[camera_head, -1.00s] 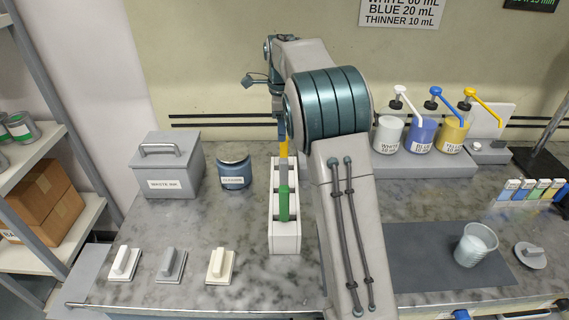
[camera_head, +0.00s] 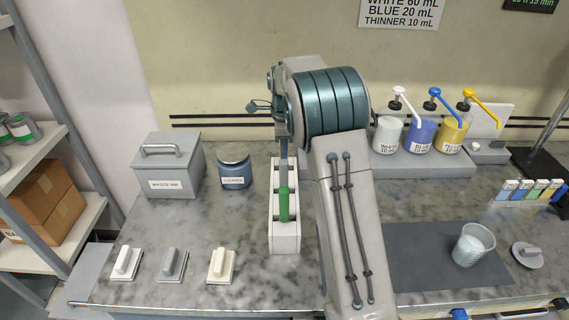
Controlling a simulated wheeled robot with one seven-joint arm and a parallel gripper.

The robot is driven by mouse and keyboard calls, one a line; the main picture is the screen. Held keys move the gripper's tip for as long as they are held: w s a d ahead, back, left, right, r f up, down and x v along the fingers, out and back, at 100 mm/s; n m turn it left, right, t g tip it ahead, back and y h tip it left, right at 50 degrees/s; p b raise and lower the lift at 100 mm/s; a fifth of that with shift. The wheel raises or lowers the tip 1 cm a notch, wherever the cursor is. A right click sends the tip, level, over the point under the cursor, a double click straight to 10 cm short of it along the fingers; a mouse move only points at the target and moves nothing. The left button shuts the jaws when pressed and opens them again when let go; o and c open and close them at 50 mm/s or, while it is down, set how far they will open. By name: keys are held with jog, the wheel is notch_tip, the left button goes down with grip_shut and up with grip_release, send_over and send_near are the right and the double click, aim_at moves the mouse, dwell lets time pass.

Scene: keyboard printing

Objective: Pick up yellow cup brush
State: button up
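A narrow white rack (camera_head: 286,243) stands on the marbled bench, left of my arm. A green brush (camera_head: 284,203) stands in it. My gripper (camera_head: 284,142) is over the far end of the rack, pointing down. A pale grey handle-like piece (camera_head: 284,172) shows just below it; I cannot tell whether it belongs to a brush. No yellow brush can be made out now; my gripper and arm cover the far part of the rack. The fingers are too small and hidden to show whether they are open.
A waste ink box (camera_head: 168,170) and cleaner jar (camera_head: 235,172) stand left of the rack. Several pads, including a cream one (camera_head: 221,265), lie in front. Pump bottles (camera_head: 421,134) and a cup (camera_head: 473,246) on a grey mat (camera_head: 420,268) are to the right.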

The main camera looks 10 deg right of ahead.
jog(key=shift+r, duration=0.15)
grip_shut()
notch_tip(320, 180, up, 18)
dwell(0.4)
